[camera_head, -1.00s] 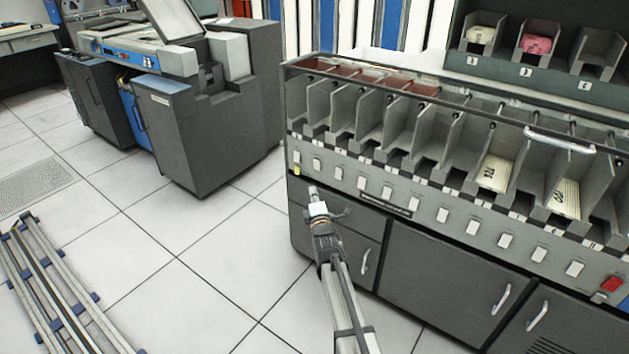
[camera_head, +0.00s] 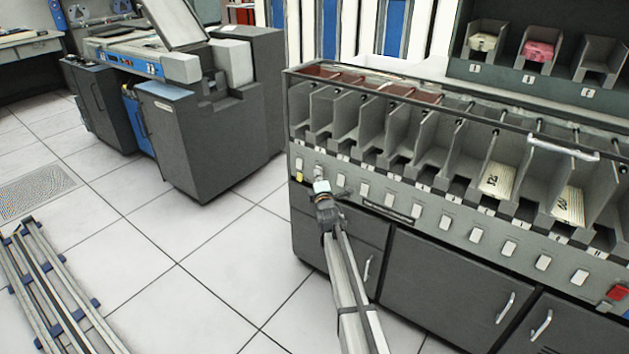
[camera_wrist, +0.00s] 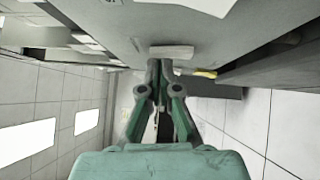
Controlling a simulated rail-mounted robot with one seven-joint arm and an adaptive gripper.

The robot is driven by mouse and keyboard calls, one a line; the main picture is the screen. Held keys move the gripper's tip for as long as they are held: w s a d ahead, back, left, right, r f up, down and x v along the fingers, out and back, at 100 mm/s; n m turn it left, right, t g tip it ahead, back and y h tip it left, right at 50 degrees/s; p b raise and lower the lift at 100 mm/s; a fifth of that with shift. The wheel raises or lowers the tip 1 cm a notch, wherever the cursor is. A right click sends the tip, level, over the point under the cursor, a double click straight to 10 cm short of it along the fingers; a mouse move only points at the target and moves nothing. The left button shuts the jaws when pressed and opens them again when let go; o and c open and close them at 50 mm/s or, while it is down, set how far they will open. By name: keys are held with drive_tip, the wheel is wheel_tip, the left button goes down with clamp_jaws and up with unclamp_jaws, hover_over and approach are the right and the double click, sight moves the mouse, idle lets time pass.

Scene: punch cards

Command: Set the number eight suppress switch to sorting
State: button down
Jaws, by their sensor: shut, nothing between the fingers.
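The sorting machine's front panel (camera_head: 460,215) carries a slanted row of several white switches. The leftmost switch (camera_head: 299,163) is near a small yellow piece (camera_head: 299,177). My gripper (camera_head: 321,187) is at the left part of the row and covers some of the panel around the second switch from the left. In the wrist view the closed fingertips (camera_wrist: 160,64) are just below a white switch (camera_wrist: 172,52); I cannot tell whether they touch it. The gripper is shut and empty. Numbers and switch positions are too small to read, so I cannot tell which switch is number eight.
Grey card pockets (camera_head: 420,130) stand above the panel, two holding cards. A metal handle bar (camera_head: 562,146) and a red button (camera_head: 618,292) are at the right. Dark cabinet doors (camera_head: 450,275) lie below. Another machine (camera_head: 195,125) stands left, with open floor between.

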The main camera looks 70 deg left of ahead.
drive_tip(key=shift+w+a+r, duration=0.1)
drive_tip(key=shift+w, duration=0.1)
idle(0.5)
drive_tip(key=shift+b, duration=0.4)
drive_tip(key=s+d+r+b, duration=0.1)
drive_tip(key=s+d+b, duration=0.2)
drive_tip(key=d, duration=0.9)
drive_tip(key=shift+s+r, duration=0.15)
drive_tip(key=shift+s, duration=1)
